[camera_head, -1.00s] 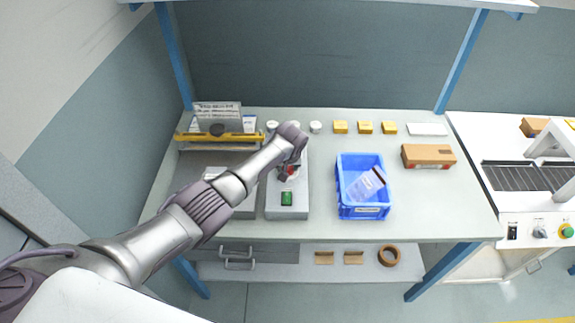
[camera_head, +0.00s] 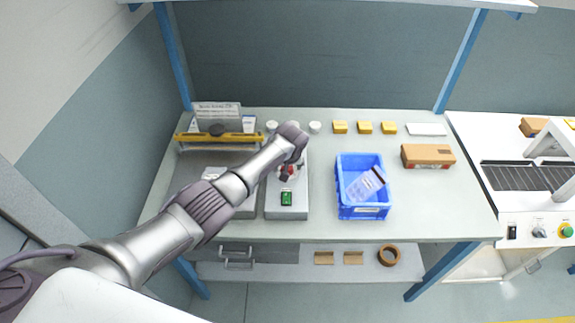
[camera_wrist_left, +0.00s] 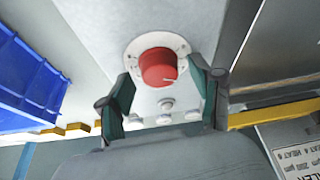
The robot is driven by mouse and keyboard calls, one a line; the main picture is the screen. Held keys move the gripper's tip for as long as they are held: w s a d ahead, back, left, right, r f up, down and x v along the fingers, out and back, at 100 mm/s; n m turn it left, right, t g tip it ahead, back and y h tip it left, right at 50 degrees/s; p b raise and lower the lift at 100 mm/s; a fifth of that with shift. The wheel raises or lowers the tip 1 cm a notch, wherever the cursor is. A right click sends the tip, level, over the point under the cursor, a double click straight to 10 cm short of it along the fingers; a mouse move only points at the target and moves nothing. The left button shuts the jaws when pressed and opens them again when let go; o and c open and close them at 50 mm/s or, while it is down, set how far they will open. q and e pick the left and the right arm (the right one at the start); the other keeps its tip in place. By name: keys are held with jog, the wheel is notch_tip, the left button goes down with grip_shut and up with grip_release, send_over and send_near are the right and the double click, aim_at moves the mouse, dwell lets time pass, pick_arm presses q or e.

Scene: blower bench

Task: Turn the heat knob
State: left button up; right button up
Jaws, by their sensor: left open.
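A red round knob (camera_wrist_left: 158,68) with a white pointer line sits on a pale dial ring on the grey control box (camera_head: 287,211). In the left wrist view it lies between the two fingers of my left gripper (camera_wrist_left: 164,80), which is open with a finger to each side. I cannot tell whether the fingers touch it. In the head view my left gripper (camera_head: 288,172) is over the box and mostly hides the knob. A green switch (camera_head: 287,198) is in front of it. My right gripper is not in view.
A blue bin (camera_head: 348,211) holding a packet stands right of the box. Left is a grey machine with a yellow bar (camera_head: 195,138). Yellow blocks (camera_head: 365,127) and a cardboard box (camera_head: 428,156) lie behind and right. The bench front right is clear.

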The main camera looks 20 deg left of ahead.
pick_arm(q)
jog(key=v, duration=1.2)
jog(key=shift+s, duration=0.1)
